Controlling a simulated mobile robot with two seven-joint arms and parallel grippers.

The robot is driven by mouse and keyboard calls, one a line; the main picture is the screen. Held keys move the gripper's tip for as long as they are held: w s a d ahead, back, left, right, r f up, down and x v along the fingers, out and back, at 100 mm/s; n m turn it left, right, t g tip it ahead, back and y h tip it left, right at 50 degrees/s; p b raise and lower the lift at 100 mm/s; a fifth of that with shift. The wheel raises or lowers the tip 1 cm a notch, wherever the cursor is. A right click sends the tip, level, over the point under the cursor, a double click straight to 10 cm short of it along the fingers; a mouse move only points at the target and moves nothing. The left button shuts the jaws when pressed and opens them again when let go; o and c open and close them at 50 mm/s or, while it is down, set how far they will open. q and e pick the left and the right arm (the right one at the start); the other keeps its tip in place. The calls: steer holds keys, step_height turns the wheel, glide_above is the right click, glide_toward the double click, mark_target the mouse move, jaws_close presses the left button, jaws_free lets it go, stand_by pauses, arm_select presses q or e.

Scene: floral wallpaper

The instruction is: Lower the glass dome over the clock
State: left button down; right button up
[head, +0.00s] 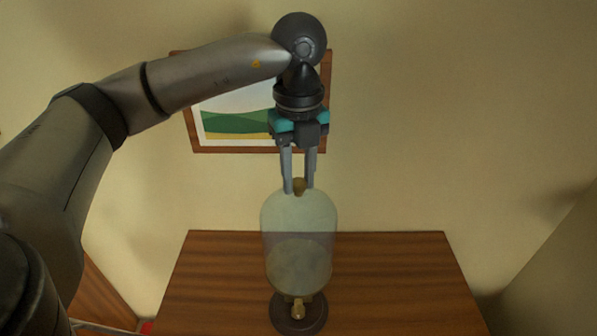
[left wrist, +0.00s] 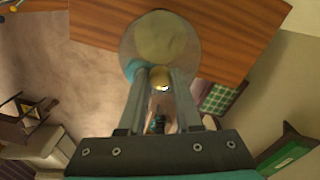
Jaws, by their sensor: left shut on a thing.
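My left gripper (head: 300,187) points down and is shut on the brass-coloured knob (head: 300,183) of the glass dome (head: 299,212). The pale, see-through dome hangs upright over a round dark base (head: 318,318) on the table. A small gold part, seemingly of the clock (head: 298,309), shows below the dome's lower edge. A rounded shape shows dimly through the glass; I cannot tell whether it is the clock's face or the dome's rim. In the left wrist view the gripper (left wrist: 161,76) holds the knob, with the dome (left wrist: 132,48) beyond it.
The brown wooden table (head: 400,275) is clear on both sides of the base. A framed landscape picture (head: 235,128) hangs on the wall behind my arm. In the left wrist view, a dark chair (left wrist: 22,115) stands at the left, away from the table.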

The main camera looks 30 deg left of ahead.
mark_target(299, 198)
arm_select(q)
steer(key=shift+f, duration=0.3)
steer(key=shift+f+b, duration=0.1)
steer(key=shift+b, duration=0.2)
steer(key=shift+f, duration=0.1)
steer(key=shift+f+b, duration=1.65)
steer(key=shift+f, duration=0.35)
steer(key=shift+f+b, duration=1.65)
steer(key=shift+f, duration=0.4)
